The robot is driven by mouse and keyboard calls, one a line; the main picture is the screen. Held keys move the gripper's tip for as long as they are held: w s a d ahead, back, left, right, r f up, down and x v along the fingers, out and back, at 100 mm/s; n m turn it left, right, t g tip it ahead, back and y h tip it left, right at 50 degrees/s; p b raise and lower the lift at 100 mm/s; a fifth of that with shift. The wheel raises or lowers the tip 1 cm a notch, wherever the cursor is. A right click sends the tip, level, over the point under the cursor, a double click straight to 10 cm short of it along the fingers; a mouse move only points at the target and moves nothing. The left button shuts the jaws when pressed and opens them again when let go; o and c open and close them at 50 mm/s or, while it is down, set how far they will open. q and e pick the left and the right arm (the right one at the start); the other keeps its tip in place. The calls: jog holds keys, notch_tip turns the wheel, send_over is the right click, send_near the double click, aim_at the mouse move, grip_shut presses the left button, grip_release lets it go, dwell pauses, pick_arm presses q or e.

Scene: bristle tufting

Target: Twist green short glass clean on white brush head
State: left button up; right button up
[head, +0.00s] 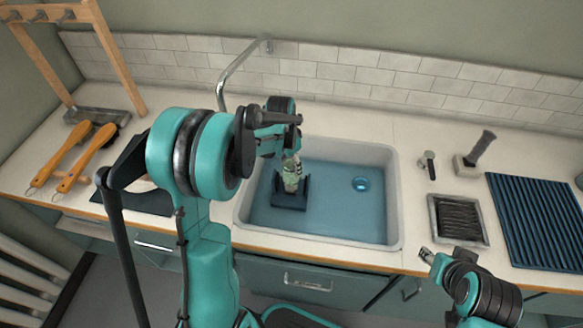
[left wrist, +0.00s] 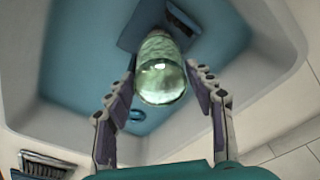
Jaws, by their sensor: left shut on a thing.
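The green short glass (head: 291,182) is in the sink, above a dark blue base (head: 290,204). In the left wrist view the glass (left wrist: 162,80) sits between the fingers, its round end towards the camera. My left gripper (head: 291,158) is shut on it from above. The white brush head is not clearly visible; whether it is inside the glass I cannot tell. The dark blue base also shows behind the glass in the left wrist view (left wrist: 136,32). My right gripper (head: 426,256) is at the counter's front edge, with its jaw state unclear.
The sink (head: 391,160) has a raised white rim and a blue floor with a drain (head: 361,184). A curved faucet (head: 235,68) stands behind. A dark ribbed mat (head: 540,222) and a ribbed tray (head: 459,219) lie right. Wooden-handled tools (head: 88,158) lie left.

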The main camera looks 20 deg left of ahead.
pick_arm(q)
jog(key=shift+r+p, duration=3.7)
jog(key=shift+r, duration=1.35)
